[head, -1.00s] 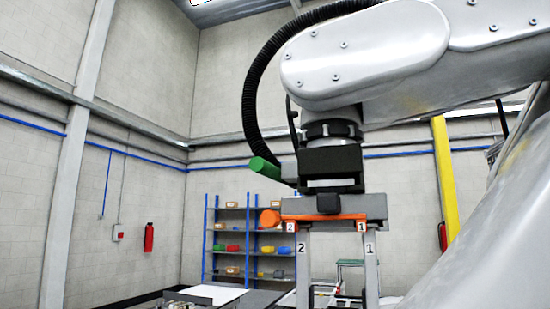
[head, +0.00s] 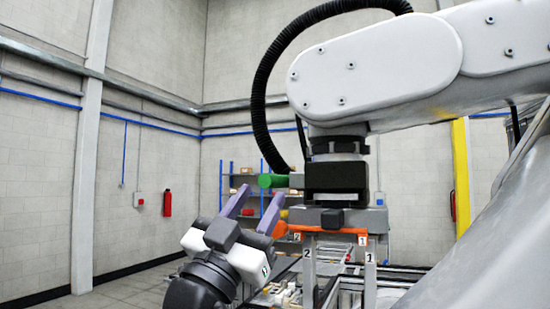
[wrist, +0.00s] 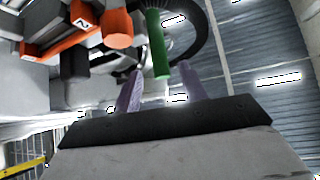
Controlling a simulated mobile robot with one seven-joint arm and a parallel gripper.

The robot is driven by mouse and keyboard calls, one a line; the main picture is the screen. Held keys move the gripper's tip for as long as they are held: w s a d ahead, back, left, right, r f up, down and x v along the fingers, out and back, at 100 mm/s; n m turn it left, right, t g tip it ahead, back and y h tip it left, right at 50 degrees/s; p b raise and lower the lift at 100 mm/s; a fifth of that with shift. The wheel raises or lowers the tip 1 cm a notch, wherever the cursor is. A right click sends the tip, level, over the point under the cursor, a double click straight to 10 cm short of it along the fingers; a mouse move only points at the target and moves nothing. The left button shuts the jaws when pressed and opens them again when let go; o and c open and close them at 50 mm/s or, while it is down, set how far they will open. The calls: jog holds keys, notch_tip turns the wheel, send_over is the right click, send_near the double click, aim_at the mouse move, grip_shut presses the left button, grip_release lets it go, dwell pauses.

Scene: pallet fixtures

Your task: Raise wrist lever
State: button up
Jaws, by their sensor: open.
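The green lever (head: 273,181) sticks out to the left of the black wrist block (head: 336,177) under the big white arm. It looks about level in the head view. My gripper (head: 263,192) reaches up from below left, its two purple fingers open and empty. In the wrist view the green lever (wrist: 157,45) shows between and beyond the fingertips of my gripper (wrist: 160,67). I see no clear contact, and the exact gap is hard to tell.
An orange bar (head: 325,229) with an orange knob (wrist: 117,28) sits below the wrist block, close to my fingers. Numbered grey posts (head: 308,267) stand under it. A black hose (head: 262,100) loops above the lever. Blue shelving (head: 225,172) is far behind.

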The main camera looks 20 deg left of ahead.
aim_at(278, 181)
jog(key=p+x, duration=0.2)
jog(key=x, duration=0.5)
jog(key=shift+p, duration=0.4)
grip_shut()
